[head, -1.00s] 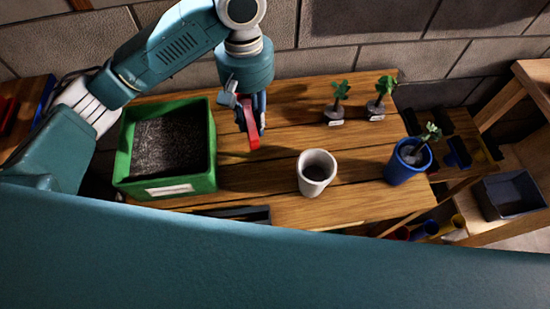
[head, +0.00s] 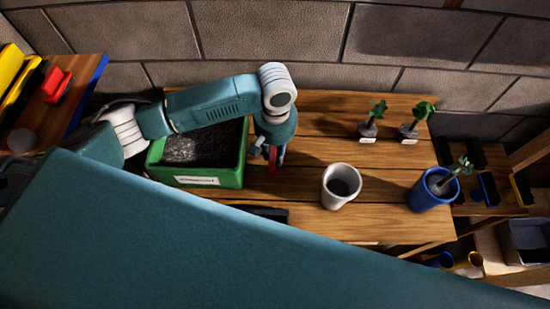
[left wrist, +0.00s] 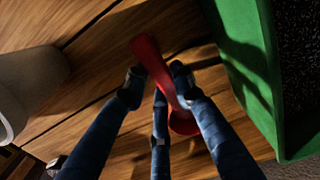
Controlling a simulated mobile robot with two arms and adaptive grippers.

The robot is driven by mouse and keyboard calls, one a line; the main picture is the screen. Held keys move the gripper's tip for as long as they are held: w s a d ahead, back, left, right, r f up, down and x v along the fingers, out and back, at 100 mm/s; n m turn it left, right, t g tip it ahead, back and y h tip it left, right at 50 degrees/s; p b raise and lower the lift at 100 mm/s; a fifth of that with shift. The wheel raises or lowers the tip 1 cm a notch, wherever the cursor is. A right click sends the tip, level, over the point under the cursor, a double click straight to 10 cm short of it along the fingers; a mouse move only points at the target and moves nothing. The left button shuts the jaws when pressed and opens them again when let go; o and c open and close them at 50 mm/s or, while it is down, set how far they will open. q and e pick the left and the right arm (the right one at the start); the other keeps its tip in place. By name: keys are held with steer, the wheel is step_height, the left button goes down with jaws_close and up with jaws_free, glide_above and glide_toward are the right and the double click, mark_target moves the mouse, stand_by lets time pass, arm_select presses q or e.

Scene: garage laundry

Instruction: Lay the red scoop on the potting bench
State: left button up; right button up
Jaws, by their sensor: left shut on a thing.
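The red scoop (head: 272,165) hangs in my left gripper (head: 268,152) over the wooden potting bench (head: 310,125), just right of the green box of soil. The left wrist view shows my left gripper (left wrist: 158,82) with its dark fingers closed around the red scoop (left wrist: 150,55), one end pointing up the picture and the other between the fingers. Bench planks (left wrist: 85,95) lie behind it. I cannot tell whether the scoop touches the wood. My right gripper is not in view.
The green soil box (head: 212,180) stands close left of the scoop. A white pot (head: 338,198) and a blue pot with a seedling (head: 425,198) stand to the right. Two seedlings (head: 367,130) (head: 408,132) stand at the back. Bare planks lie between scoop and white pot.

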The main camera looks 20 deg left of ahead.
mark_target(275, 154)
arm_select(q)
steer(key=shift+f, duration=2.05)
steer(key=o, duration=1)
steer(key=shift+o, duration=0.2)
steer(key=shift+r, duration=0.45)
step_height(275, 154, up, 11)
steer(key=shift+r+b, duration=0.1)
steer(key=shift+b, duration=0.4)
